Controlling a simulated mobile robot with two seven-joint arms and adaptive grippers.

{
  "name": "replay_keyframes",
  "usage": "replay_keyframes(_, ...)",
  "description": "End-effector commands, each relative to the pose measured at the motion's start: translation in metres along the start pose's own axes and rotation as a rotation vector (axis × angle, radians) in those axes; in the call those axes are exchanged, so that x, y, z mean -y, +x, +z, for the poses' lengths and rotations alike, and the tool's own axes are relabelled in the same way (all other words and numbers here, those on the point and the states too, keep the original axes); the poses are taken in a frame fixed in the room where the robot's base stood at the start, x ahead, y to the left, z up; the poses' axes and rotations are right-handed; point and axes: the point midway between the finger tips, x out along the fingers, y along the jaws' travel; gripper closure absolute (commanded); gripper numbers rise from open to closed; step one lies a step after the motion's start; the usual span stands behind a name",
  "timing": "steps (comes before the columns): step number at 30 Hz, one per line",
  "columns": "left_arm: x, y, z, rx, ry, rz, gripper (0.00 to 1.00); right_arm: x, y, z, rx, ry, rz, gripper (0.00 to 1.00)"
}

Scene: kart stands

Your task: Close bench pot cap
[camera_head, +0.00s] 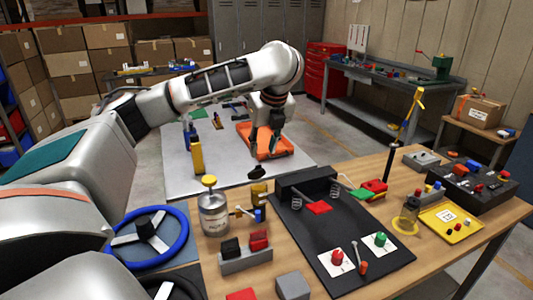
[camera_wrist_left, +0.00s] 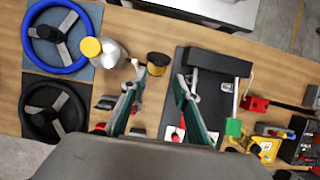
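In the left wrist view the pot (camera_wrist_left: 158,66) has a dark top and lies just beyond the fingertips, nearer the left finger. A larger silver pot (camera_head: 214,215) with a yellow cap (camera_head: 209,181) stands to its left. My right gripper is not seen.
The black board (camera_head: 335,215) with a red block lies right of the pots. A blue steering wheel (camera_head: 148,238) is at the left. A grey block rack (camera_head: 245,258) stands in front. A yellow tray (camera_head: 450,215) and black box (camera_head: 470,188) are right.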

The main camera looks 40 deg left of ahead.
Motion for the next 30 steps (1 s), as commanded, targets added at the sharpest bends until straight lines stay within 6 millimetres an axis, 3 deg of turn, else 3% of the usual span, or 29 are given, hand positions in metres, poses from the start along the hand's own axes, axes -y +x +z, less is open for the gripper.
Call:
replay_keyframes(5,-0.002,0.01,0.001,-0.001,0.004,0.005,0.69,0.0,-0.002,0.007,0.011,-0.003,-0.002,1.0)
replay_keyframes(18,-0.002,0.068,0.001,-0.001,0.001,0.004,0.69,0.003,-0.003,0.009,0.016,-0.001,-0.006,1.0)
replay_keyframes(30,-0.001,0.077,0.001,0.001,0.002,0.001,0.69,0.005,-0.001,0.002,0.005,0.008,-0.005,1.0)
